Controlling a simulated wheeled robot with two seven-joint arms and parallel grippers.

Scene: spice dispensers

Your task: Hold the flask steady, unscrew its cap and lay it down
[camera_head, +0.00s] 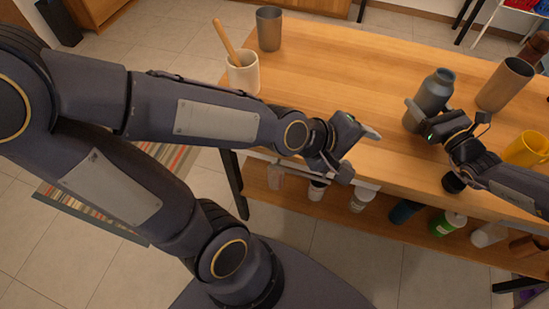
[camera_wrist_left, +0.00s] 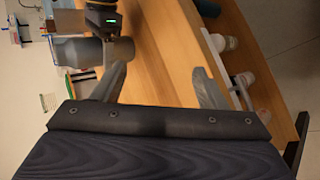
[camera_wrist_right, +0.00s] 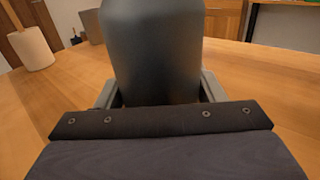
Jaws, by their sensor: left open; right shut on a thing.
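The dark grey flask (camera_head: 430,101) is upright at the table's front right, its cap (camera_head: 445,75) on top. My right gripper (camera_head: 424,114) is shut around the flask's body, low on its side. The flask fills the middle of the right wrist view (camera_wrist_right: 150,50), with a finger on each side. In the left wrist view the flask (camera_wrist_left: 82,52) is at upper left. My left gripper (camera_head: 358,152) is open and empty at the table's front edge, left of the flask and apart from it. Its two spread fingers show in the left wrist view (camera_wrist_left: 158,85).
On the wooden table (camera_head: 330,75), a grey cup (camera_head: 269,28) and a white crock (camera_head: 243,75) with a wooden stick stand at left. A brown-grey tumbler (camera_head: 505,85) and a yellow mug (camera_head: 526,149) stand right of the flask. Bottles fill the shelf below. Mid-table is clear.

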